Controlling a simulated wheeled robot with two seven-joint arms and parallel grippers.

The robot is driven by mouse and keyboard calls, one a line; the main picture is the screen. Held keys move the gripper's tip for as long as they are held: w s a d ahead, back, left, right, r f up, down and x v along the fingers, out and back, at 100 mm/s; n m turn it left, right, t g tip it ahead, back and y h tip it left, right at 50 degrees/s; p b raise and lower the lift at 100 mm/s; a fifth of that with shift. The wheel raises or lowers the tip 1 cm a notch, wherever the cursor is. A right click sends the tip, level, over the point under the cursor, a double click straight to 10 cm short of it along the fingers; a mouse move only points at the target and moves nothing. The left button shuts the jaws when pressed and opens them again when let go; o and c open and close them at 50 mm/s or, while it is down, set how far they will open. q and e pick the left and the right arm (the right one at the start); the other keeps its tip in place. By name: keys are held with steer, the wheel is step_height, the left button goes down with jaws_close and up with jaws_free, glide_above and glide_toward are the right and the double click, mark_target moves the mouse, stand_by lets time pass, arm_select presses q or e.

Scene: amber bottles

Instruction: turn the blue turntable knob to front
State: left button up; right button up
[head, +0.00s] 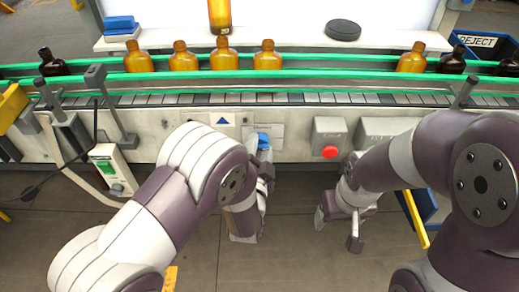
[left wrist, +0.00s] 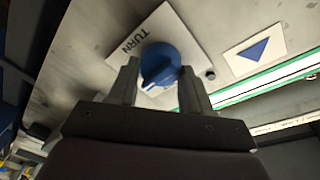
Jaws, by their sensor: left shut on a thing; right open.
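The blue turntable knob (left wrist: 160,66) sits on a pale plate marked TURN (left wrist: 140,40) on the front panel of the conveyor. In the head view the knob (head: 263,140) shows just beyond my left gripper (head: 264,158). In the left wrist view my left gripper (left wrist: 162,85) has one finger on each side of the knob and is shut on it. A white mark shows on the knob's near lower part. My right gripper (head: 338,222) is open and empty, low in front of the panel, to the right of the knob.
A grey box with a red button (head: 330,152) is right of the knob. A plate with a blue triangle (head: 221,120) is to its left. Amber bottles (head: 183,58) and dark bottles (head: 52,64) stand on the conveyor behind green rails. A REJECT bin (head: 478,42) is at the far right.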

arm_select(q)
steer(key=n+b, duration=0.3)
steer(key=n, duration=0.1)
steer(key=shift+f, duration=0.25)
steer(key=n+t+b, duration=0.1)
steer(key=n+b, duration=0.2)
steer(key=n, duration=0.1)
steer(key=shift+n+y, duration=0.3)
steer(key=shift+n, duration=0.1)
steer(key=n+y+b, duration=0.1)
steer(key=n+b, duration=0.4)
steer(key=n, duration=0.1)
steer(key=shift+f+t, duration=0.1)
steer(key=shift+t, duration=0.2)
steer(key=shift+n+y+b, duration=0.5)
steer(key=shift+n+b, duration=0.8)
steer(key=shift+n, duration=0.7)
steer(key=shift+r, duration=0.2)
steer(key=o, duration=1.1)
steer(key=shift+c, duration=0.2)
